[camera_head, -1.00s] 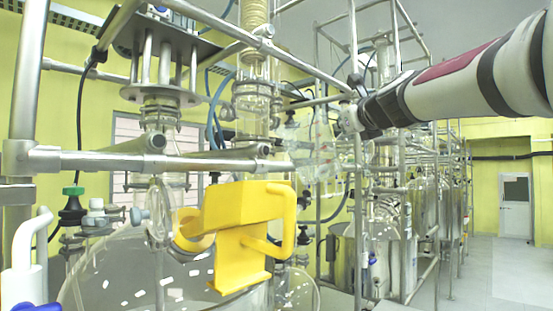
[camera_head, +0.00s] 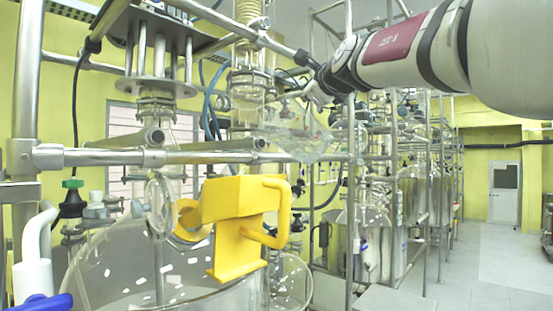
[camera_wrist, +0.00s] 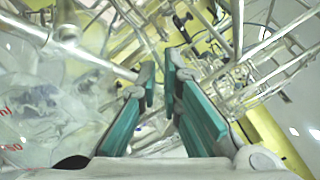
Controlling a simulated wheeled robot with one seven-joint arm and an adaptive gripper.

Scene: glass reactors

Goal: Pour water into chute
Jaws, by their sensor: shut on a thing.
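The yellow chute (camera_head: 236,225), with a looped handle on its right side, sits over the glass reactor (camera_head: 110,275) in the head view. My gripper (camera_head: 312,97) is up and to the right of the chute. It is shut on a clear beaker (camera_head: 300,143), which hangs tilted above and right of the chute, apart from it. In the wrist view my gripper's teal fingers (camera_wrist: 161,85) are close together, and the beaker (camera_wrist: 45,105) with red markings fills the left side. The exact grip point is hard to see. I cannot make out water or a stream.
A horizontal metal rail (camera_head: 200,158) runs behind the chute, close to the beaker. Upright posts and glass columns (camera_head: 248,95) stand behind. A blue-handled white valve (camera_head: 35,290) is at lower left. Open floor (camera_head: 480,270) lies at right.

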